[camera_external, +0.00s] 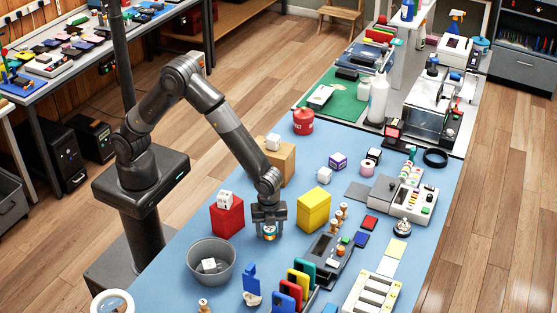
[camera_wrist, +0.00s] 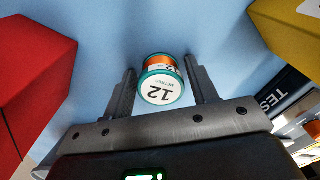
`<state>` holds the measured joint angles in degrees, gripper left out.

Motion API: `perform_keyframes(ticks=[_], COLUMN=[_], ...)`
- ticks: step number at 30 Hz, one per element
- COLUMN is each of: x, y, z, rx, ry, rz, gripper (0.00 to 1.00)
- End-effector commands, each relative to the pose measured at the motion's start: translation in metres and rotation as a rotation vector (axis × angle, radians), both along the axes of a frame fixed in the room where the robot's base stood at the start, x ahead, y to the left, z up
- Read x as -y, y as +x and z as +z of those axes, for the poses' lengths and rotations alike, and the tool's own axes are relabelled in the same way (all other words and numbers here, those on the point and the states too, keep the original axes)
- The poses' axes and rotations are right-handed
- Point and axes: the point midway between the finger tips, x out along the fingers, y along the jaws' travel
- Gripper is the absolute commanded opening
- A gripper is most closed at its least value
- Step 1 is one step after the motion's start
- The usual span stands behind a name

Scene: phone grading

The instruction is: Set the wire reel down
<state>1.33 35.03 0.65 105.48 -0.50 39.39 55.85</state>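The wire reel (camera_wrist: 161,80) has teal rims, orange wire and a white end label reading 12. It is between the two fingers of my gripper (camera_wrist: 160,65) in the wrist view, with a narrow strip of blue showing on either side of it. The fingers look open around the reel, not pressed on it. In the external view my gripper (camera_external: 268,228) points down at the blue tabletop (camera_external: 330,140), and the reel (camera_external: 269,231) shows small between the fingers. It is low, at or close to the tabletop; exact contact is hidden.
A red box (camera_external: 227,217) stands left of my gripper and a yellow box (camera_external: 313,210) right. A grey bucket (camera_external: 210,263) is at front left. A cardboard box (camera_external: 281,162) stands behind. A dark tester (camera_external: 325,250) and upright colored phones (camera_external: 300,280) are to the right and front.

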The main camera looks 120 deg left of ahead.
Motion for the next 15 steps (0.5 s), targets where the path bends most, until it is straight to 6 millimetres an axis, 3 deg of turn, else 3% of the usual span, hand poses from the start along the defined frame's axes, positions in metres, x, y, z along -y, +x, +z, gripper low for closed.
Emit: perform_keyframes(ticks=[3, 11, 15], x=[0.0, 0.0, 0.0], y=[0.0, 0.0, 0.001], z=[0.0, 0.002, 0.015], rx=[0.0, 0.0, 0.003], ry=[0.0, 0.0, -0.001], rz=[0.0, 0.0, 0.0], gripper=[0.63, 0.63, 0.63])
